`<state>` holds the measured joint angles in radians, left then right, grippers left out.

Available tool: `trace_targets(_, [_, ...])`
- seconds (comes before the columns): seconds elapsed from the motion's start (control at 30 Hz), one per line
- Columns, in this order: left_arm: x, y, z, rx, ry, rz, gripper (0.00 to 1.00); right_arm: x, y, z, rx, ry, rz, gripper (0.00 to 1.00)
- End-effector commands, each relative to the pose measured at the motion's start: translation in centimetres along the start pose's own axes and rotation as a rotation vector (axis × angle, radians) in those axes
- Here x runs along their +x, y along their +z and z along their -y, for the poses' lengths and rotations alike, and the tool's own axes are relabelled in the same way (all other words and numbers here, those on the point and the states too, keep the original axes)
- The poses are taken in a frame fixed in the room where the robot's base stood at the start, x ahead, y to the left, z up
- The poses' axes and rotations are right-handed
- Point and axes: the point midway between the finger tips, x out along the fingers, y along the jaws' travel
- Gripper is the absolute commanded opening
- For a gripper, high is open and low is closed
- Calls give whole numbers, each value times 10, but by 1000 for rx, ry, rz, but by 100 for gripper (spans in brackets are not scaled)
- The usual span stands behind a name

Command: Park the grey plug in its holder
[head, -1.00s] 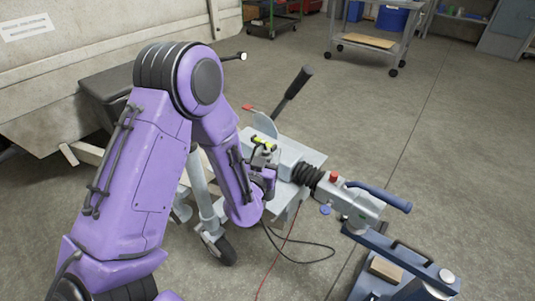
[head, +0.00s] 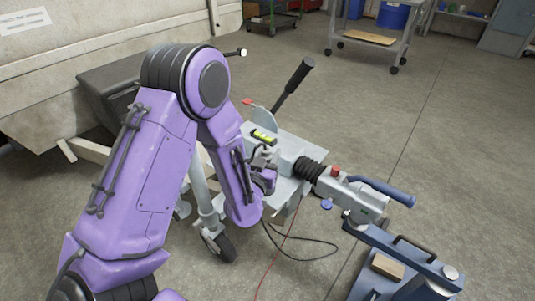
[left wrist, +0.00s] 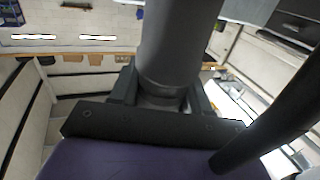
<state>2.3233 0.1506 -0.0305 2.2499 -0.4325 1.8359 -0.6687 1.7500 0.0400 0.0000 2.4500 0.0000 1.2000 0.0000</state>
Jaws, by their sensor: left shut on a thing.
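My left gripper (head: 266,172) is beside the drawbar and largely hidden behind my purple forearm in the head view. In the left wrist view its jaws (left wrist: 165,98) are shut around a thick grey cylinder, which looks like the grey plug (left wrist: 180,40). In the head view the plug is too small and covered to make out clearly. A black cable (head: 305,257) hangs in a loop below the gripper. I cannot pick out the plug's holder for certain in either view. My right gripper is not in view.
The grey drawbar has a yellow-green level (head: 263,136), a black lever (head: 293,83), a black bellows (head: 308,169) and a coupling with a blue handle (head: 381,190). A blue hitch frame (head: 400,247) stands at lower right. A jockey wheel (head: 224,247) is below.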

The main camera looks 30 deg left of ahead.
Motion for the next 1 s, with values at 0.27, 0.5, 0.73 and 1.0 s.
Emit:
trace_targets(0.27, [0,10,0,0,0,-1,0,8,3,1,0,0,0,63])
trace_targets(0.5, [0,17,0,-1,-1,-1,0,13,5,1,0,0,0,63])
trace_targets(0.73, [0,24,0,-1,-1,-1,0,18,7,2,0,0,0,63])
trace_targets(1.0, [0,23,0,-1,-1,-1,76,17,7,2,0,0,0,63])
